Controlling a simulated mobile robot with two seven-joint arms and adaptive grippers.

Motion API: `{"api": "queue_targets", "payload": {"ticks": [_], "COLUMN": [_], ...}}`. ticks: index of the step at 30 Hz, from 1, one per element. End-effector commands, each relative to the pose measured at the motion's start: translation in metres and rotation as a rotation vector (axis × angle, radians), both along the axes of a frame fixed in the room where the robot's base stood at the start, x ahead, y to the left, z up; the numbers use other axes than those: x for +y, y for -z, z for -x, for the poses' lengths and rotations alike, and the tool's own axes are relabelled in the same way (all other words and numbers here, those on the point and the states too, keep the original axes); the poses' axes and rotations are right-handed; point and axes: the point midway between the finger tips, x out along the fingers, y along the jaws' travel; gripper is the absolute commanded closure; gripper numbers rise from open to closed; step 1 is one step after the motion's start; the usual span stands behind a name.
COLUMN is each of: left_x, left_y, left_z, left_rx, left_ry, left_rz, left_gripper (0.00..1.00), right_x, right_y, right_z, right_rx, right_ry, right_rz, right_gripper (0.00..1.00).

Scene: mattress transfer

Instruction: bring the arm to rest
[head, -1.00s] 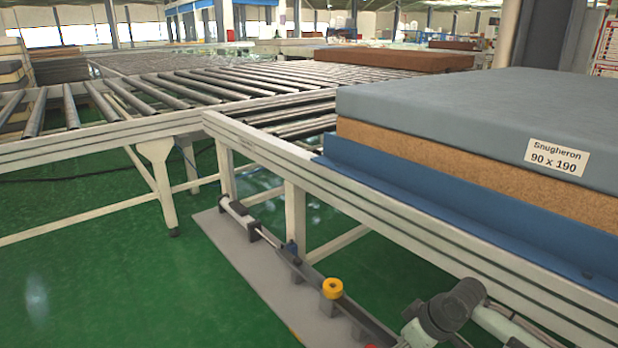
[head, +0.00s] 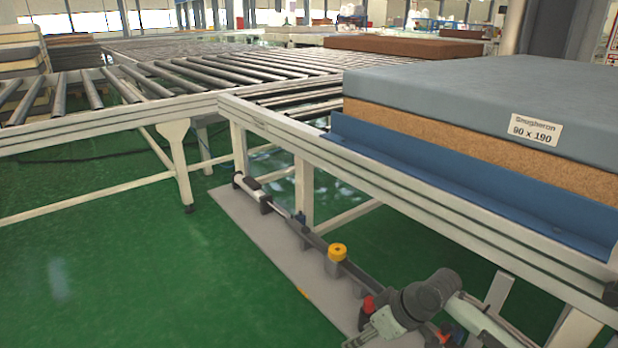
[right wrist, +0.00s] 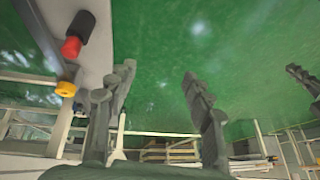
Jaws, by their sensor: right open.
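My right arm (head: 430,293) comes in at the lower right of the head view, beside the conveyor frame and over the grey floor plate. Its hand is cut off by the bottom edge there. In the right wrist view my right gripper (right wrist: 157,80) has its dark grey fingers spread, with nothing between them and green floor behind. A further dark jointed piece (right wrist: 303,78) shows at that view's right edge; I cannot tell what it belongs to. My left gripper does not clearly show in either view.
A blue-grey mattress (head: 480,95) labelled 90 x 190 lies on the near conveyor frame (head: 330,165). A yellow knob (head: 337,252) and a red knob (head: 368,305) stand by the floor plate (head: 270,240) near my right arm. Open green floor (head: 100,260) lies at the left.

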Motion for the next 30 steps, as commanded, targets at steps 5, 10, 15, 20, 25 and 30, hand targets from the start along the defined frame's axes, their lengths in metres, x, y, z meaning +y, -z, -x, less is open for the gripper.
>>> {"api": "queue_targets", "payload": {"ticks": [5, 10, 15, 20, 25, 30], "left_x": [0.000, 0.000, 0.000, 0.000, 0.000, 0.000], "left_y": [0.000, 0.000, 0.000, 0.000, 0.000, 0.000], "left_z": [0.000, 0.000, 0.000, 0.000, 0.000, 0.000], "left_rx": [-0.001, -0.001, -0.001, -0.001, -0.001, -0.001], "left_ry": [0.000, 0.000, 0.000, 0.000, 0.000, 0.000], "left_rz": [0.000, 0.000, 0.000, 0.000, 0.001, 0.000], "left_gripper": [1.00, 1.00, 1.00, 1.00, 1.00, 1.00], "right_x": [-0.045, -0.096, -0.166, -0.229, -0.281, -0.316], "right_y": [0.035, 0.065, 0.092, 0.105, 0.106, 0.104], "right_z": [0.020, 0.045, 0.086, 0.127, 0.164, 0.195], "right_rx": [-0.009, -0.020, -0.030, -0.035, -0.039, -0.039], "right_ry": [0.092, 0.183, 0.286, 0.356, 0.400, 0.430], "right_rz": [0.075, 0.172, 0.318, 0.464, 0.597, 0.694], "right_gripper": [0.49, 0.49, 0.49, 0.49, 0.49, 0.49]}}
